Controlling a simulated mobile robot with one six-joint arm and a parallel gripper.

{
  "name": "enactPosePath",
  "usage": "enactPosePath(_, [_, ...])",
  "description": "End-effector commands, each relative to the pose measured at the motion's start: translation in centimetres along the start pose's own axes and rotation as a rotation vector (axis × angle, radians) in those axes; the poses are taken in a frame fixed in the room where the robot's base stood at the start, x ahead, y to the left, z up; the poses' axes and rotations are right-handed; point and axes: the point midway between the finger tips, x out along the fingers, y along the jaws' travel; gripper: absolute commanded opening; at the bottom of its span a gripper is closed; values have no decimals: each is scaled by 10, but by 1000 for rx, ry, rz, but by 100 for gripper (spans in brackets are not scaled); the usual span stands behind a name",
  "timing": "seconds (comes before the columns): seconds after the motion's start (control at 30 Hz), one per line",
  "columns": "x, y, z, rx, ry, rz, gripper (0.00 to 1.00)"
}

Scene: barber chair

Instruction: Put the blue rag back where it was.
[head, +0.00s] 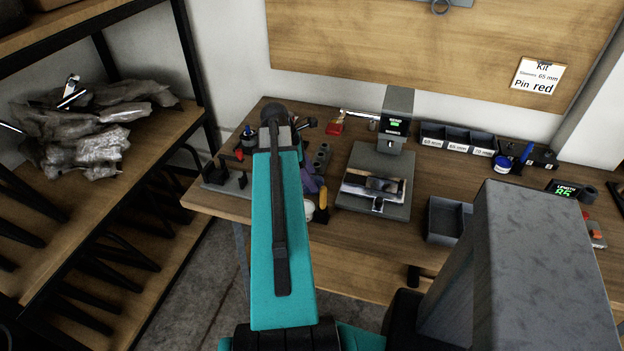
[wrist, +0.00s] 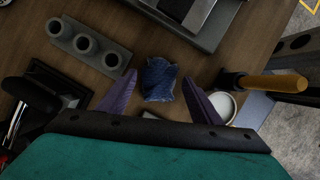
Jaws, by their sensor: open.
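A crumpled dark blue rag (wrist: 159,84) shows in the wrist view, on the brown workbench top or just above it. My gripper (wrist: 160,76) is open, with its two purple fingers on the left and right of the rag. Small gaps show between the rag and the fingers, so it is not clamped. In the head view my gripper (head: 312,184) is partly hidden behind my teal arm, over the left part of the workbench (head: 330,232). I cannot make out the rag there. Nothing in view marks where the rag was before.
A grey block with round holes (wrist: 88,44) lies left of the gripper in the wrist view. A yellow-handled tool (wrist: 270,83) and a white round dish (wrist: 222,106) are at right. A grey measuring stand (head: 375,180), bins (head: 457,138) and an empty tray (head: 447,219) stand farther right.

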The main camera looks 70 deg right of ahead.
Motion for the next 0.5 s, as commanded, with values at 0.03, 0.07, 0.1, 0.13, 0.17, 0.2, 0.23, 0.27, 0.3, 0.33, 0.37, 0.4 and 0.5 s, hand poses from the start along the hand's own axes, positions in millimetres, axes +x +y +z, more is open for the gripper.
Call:
enactPosePath(0.03, [-5,0,-1,0,0,2,59])
enactPosePath(0.07, [-8,1,0,0,0,2,59])
enactPosePath(0.1, [-13,1,0,1,0,2,59])
enactPosePath(0.13, [-16,1,0,1,0,2,59])
enactPosePath(0.17, [-19,1,0,0,0,2,59])
enactPosePath(0.2, [-23,1,0,0,0,2,59])
enactPosePath(0.23, [-27,1,0,0,0,2,59])
enactPosePath(0.27, [-30,1,0,0,0,2,59])
enactPosePath(0.3, [-35,1,0,0,0,2,59])
enactPosePath(0.33, [-38,1,0,0,0,2,59])
enactPosePath(0.37, [-41,1,0,0,0,2,59])
enactPosePath(0.4, [-46,1,0,1,0,2,59])
enactPosePath(0.5, [-57,1,0,0,0,1,59])
